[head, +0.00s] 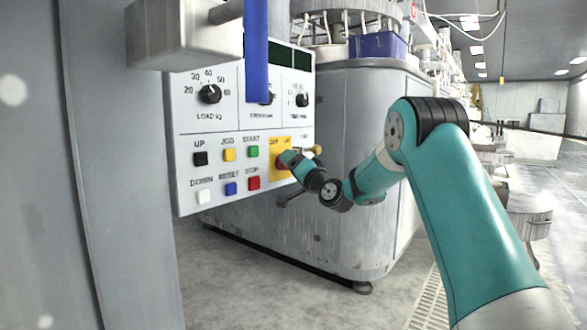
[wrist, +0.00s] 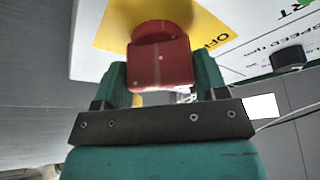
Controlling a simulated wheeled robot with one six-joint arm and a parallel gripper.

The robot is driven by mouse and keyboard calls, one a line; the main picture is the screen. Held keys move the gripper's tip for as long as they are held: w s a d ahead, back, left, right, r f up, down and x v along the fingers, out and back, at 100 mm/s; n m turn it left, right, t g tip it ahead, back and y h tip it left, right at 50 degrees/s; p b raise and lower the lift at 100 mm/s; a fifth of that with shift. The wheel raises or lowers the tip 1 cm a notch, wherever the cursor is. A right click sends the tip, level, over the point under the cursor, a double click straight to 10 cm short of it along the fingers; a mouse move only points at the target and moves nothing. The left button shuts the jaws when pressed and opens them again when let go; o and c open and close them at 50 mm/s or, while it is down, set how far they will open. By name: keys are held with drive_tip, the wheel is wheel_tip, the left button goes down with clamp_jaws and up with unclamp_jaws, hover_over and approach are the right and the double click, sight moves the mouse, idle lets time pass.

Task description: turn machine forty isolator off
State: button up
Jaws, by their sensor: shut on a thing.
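The isolator is a red handle (wrist: 160,62) on a yellow plate (wrist: 110,28), in the wrist view. The letters OF show on the plate to the right of the handle; the rest of the marking is hidden. My gripper (wrist: 162,75) has one green finger on each side of the red handle and is shut on it. In the head view the yellow plate (head: 274,146) is at the lower right of the white control panel (head: 225,125). My gripper (head: 290,160) is against it and hides most of the handle. The handle's pointing direction is unclear in the head view.
Left of the plate are several push buttons, including a green START (head: 253,151) and a red STOP (head: 254,182). Black dials (head: 210,94) sit above. A blue upright bar (head: 256,50) hangs before the panel. A brass-coloured knob (head: 317,150) is just right of my gripper.

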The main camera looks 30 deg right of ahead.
drive_tip(key=o, duration=0.7)
drive_tip(key=shift+c, duration=0.2)
drive_tip(key=b+v, duration=0.6)
drive_tip(key=v, duration=1.1)
drive_tip(key=shift+s, duration=0.2)
